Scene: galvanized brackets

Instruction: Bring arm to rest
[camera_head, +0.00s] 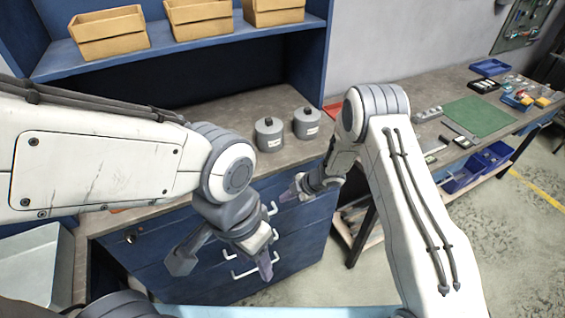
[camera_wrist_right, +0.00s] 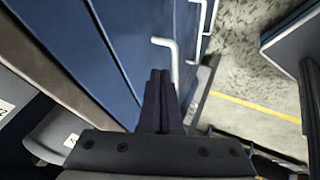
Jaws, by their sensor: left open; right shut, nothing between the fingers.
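My right gripper (camera_head: 291,193) hangs in front of the blue drawer cabinet (camera_head: 308,232) in the head view, with its arm coming in from the right. In the right wrist view my right gripper (camera_wrist_right: 159,78) has its two dark fingers together with nothing between them. A pale drawer handle (camera_wrist_right: 168,50) shows behind the fingertips, and contact cannot be told. My left gripper (camera_head: 265,266) is lower in the head view, pointing down in front of the drawers. It is open and holds nothing visible. Part of it is hidden by its own wrist.
Two grey lidded canisters (camera_head: 269,134) (camera_head: 307,122) stand on the worktop (camera_head: 228,112) above the drawers. Cardboard bins (camera_head: 108,36) sit on the blue shelf. A side bench on the right carries a green mat (camera_head: 478,117) and small parts. Floor right of the cabinet is open.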

